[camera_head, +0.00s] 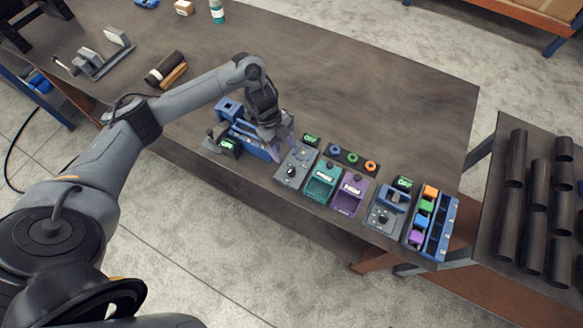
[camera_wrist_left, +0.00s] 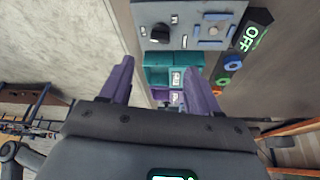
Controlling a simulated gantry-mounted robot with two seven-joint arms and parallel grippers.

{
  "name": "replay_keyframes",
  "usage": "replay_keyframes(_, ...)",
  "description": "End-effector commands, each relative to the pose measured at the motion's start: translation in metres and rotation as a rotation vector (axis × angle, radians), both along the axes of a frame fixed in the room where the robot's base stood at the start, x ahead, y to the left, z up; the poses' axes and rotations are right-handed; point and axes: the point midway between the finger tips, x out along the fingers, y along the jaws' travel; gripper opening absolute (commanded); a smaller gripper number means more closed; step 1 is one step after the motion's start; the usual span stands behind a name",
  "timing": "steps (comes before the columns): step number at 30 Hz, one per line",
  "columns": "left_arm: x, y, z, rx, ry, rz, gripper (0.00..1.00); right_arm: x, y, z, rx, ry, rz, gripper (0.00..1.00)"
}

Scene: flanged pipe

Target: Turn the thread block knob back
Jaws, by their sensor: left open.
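A grey block (camera_head: 296,167) with a dark knob (camera_head: 291,171) stands near the table's front edge. In the left wrist view, the grey block (camera_wrist_left: 208,35) lies ahead of my fingers, with its black knob (camera_wrist_left: 160,33) near its left side. I cannot tell for certain that this is the thread block. A green-lit OFF display (camera_wrist_left: 252,38) sits beside it. My left gripper (camera_head: 281,149) is open, just left of the grey block; its purple fingers (camera_wrist_left: 160,60) show apart and empty, short of the knob. My right gripper is not in view.
A blue fixture (camera_head: 229,108) stands left of my gripper. Right of the grey block are a teal bin (camera_head: 322,180), a purple bin (camera_head: 349,196), another grey device (camera_head: 383,219) and a blue rack (camera_head: 440,230). The table's middle is clear.

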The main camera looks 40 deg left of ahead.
Motion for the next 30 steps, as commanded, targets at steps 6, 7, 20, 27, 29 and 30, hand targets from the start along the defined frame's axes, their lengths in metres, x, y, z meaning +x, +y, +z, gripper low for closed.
replay_keyframes(6,-0.002,-0.015,-0.036,-0.003,0.004,0.0,0.62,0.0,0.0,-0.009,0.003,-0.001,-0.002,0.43)
replay_keyframes(7,-0.002,-0.017,-0.041,-0.004,0.005,0.0,0.62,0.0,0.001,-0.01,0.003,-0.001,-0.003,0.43)
replay_keyframes(20,-0.002,-0.034,-0.083,0.0,0.002,0.0,0.62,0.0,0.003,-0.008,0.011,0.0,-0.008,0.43)
replay_keyframes(27,-0.001,-0.036,-0.087,0.0,0.001,0.001,0.62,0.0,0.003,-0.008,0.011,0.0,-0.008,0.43)
replay_keyframes(29,-0.001,-0.036,-0.087,0.0,0.001,0.001,0.62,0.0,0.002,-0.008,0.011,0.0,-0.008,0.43)
replay_keyframes(30,-0.001,-0.036,-0.087,0.0,0.001,0.001,0.62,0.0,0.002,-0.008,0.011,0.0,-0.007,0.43)
